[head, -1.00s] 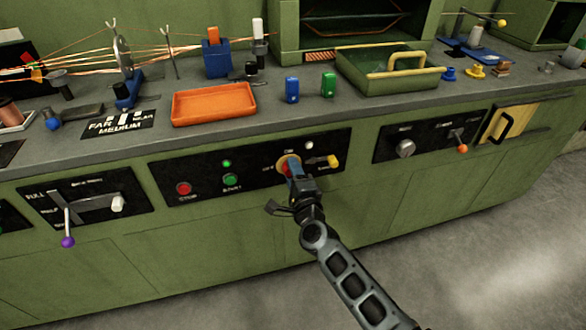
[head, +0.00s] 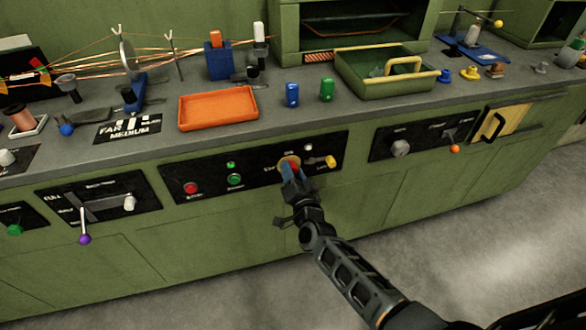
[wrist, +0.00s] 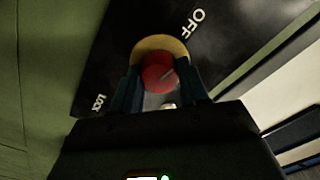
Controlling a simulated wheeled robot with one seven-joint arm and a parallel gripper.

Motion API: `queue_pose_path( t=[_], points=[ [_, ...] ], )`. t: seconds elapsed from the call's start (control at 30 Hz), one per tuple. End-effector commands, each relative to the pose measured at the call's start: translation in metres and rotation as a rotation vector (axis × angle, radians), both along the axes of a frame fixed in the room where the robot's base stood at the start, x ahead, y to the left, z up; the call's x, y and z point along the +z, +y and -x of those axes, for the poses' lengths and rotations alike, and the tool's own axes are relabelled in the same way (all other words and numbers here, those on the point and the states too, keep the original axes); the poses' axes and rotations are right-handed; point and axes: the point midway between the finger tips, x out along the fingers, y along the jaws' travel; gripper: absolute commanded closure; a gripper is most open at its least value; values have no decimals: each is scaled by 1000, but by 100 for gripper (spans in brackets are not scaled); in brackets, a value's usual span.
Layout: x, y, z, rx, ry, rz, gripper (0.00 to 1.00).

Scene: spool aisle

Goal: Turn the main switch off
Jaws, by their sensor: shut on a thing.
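The main switch is a red knob (head: 294,168) on a yellow disc (head: 285,161), set in the black middle panel on the cabinet front. My gripper (head: 291,176) is at the knob, its blue fingers on either side of it. In the wrist view the red knob (wrist: 158,73) sits between my fingers (wrist: 160,90), with the yellow disc (wrist: 160,44) behind. The OFF label (wrist: 190,22) is up and right of the knob, and a LOCK label (wrist: 98,102) is at lower left. A faint light mark shows on the knob; its exact pointing is hard to tell.
Left of the switch are a red button (head: 191,188), a green button (head: 234,180) and a green lamp (head: 231,165). A yellow key-like piece (head: 330,161) is close on the right. An orange tray (head: 218,107) stands on the bench above. The floor in front is clear.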

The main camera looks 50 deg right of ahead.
Motion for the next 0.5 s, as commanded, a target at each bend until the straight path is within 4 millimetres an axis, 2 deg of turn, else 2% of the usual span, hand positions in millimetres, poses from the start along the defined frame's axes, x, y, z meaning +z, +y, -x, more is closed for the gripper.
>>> queue_pose_path(
  t=[0.5],
  points=[
    [0, 0, 0, 0, 110, 161, 87]
  ],
)
